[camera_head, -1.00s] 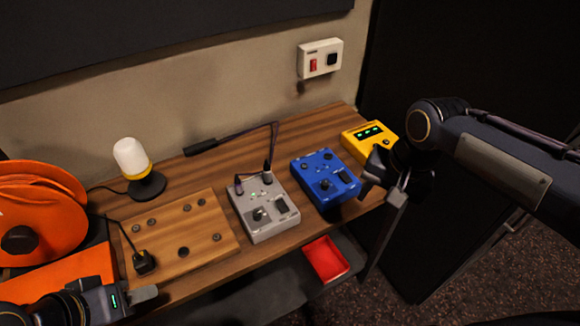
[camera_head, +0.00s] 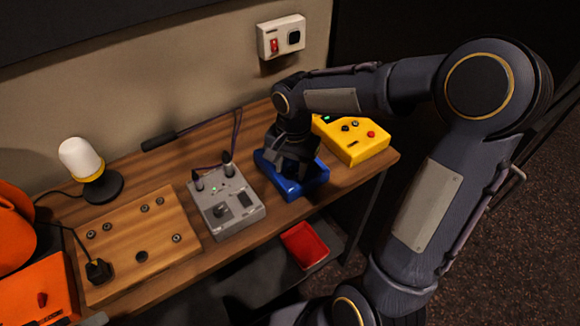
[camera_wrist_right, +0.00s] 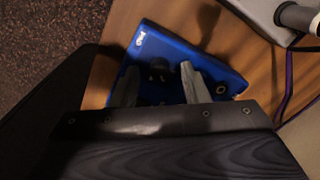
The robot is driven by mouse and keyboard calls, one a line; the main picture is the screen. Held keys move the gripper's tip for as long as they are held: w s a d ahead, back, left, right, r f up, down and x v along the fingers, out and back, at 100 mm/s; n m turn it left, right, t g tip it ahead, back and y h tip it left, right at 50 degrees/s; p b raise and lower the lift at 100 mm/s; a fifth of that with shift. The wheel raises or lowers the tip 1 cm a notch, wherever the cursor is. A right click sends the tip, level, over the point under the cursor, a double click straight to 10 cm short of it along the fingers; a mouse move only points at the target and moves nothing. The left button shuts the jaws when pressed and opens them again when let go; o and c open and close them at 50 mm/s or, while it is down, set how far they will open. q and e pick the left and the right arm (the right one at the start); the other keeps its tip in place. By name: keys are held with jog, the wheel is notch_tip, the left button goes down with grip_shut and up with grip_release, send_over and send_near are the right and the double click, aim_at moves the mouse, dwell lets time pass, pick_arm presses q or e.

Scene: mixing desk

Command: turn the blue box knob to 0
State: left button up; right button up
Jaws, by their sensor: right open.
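The blue box (camera_head: 309,187) sits on the wooden desk, between the grey box and the yellow box. My right gripper (camera_head: 291,168) is above it and hides most of its top in the head view. In the right wrist view the blue box (camera_wrist_right: 218,72) lies under my open right gripper (camera_wrist_right: 158,68). A dark round knob (camera_wrist_right: 157,73) shows between the two spread fingers. I cannot tell whether the fingers touch it, and its pointer setting is too dark to read. Only a small grey tip of my left gripper (camera_head: 95,319) shows at the bottom left edge.
The grey box (camera_head: 228,203) with a cable stands left of the blue box. The yellow box (camera_head: 356,146) is close on its right. A wooden board (camera_head: 140,235), a lamp (camera_head: 85,165) and an orange reel (camera_head: 15,235) are further left. A red tray (camera_head: 304,246) sits below the desk edge.

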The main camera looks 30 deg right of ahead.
jog(key=shift+f, duration=0.3)
grip_shut()
jog(key=shift+n, duration=0.3)
jog(key=n, duration=0.4)
jog(key=shift+n+p, duration=0.5)
jog(key=shift+n, duration=1.7)
